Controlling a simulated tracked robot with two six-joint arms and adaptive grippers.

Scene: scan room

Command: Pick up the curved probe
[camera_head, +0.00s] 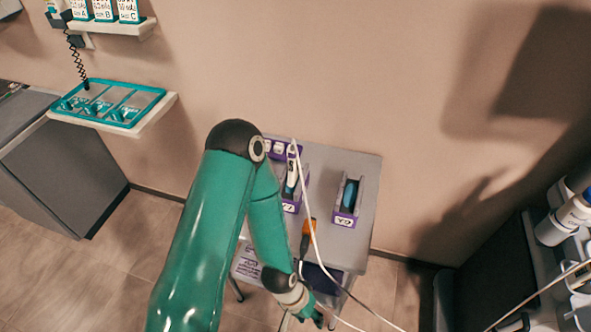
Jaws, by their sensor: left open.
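A small grey table (366,168) stands against the wall. On it, one purple-labelled holder (291,207) has a white probe (292,170) with a white cable standing in it. A second holder (344,219) to its right has a dark and blue probe (350,194) in it. The labels are too small for me to tell surely which probe is the curved one. My left gripper (316,317) is open and empty by the table's front edge, low in the picture and apart from both holders. My left arm covers the table's left part. My right gripper is out of view.
An orange and black item (307,236) lies on the table under the white cable (314,240), which hangs past my gripper. A teal tray (108,103) sits on a wall shelf at left. A dark cabinet with bottles (573,212) stands at right.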

